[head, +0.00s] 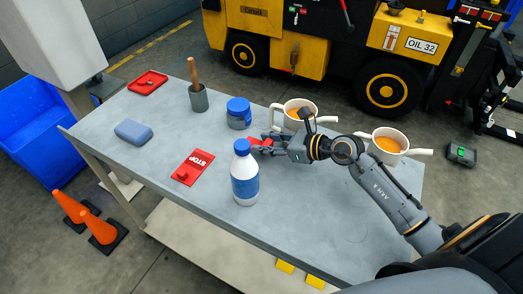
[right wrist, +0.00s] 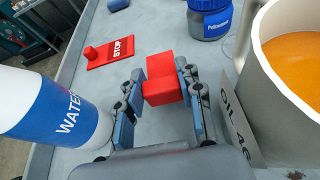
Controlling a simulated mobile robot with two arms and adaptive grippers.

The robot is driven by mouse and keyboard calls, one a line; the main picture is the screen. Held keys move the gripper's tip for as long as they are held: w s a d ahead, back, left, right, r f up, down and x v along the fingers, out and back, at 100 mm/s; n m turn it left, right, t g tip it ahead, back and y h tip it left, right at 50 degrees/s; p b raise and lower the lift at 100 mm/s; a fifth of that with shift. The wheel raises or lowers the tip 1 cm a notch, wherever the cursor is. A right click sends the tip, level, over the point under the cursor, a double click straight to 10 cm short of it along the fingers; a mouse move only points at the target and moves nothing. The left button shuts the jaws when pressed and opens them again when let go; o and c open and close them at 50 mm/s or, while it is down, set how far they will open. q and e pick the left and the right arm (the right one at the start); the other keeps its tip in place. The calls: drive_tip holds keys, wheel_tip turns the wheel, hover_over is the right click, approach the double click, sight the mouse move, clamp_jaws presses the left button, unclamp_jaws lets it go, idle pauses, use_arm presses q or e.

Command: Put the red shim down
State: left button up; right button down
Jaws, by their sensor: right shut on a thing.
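The red shim (right wrist: 162,80) is a small red block between the two fingers of my right gripper (right wrist: 160,88) in the right wrist view. The gripper is shut on it. In the head view my right gripper (head: 270,143) is over the middle of the grey table (head: 310,200), with the red shim (head: 257,141) showing at its fingertips. I cannot tell whether the shim touches the tabletop. My left gripper is not in view.
A water bottle (head: 245,175) stands close to my right gripper. A blue-lidded jar (head: 238,113) and a mug (head: 297,113) stand behind it, another mug (head: 389,145) to the right. A red STOP plate (head: 192,166) lies to the left. The table's front right is clear.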

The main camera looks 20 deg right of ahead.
sight(266, 160)
wheel_tip(266, 160, down, 4)
drive_tip(key=shift+w+a+r, duration=0.1)
drive_tip(key=shift+r, duration=0.1)
drive_tip(key=shift+f, duration=0.4)
drive_tip(key=c, duration=0.9)
unclamp_jaws()
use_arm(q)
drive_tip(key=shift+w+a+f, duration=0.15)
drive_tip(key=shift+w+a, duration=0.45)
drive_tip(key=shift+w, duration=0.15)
use_arm(e)
drive_tip(key=shift+o, duration=0.2)
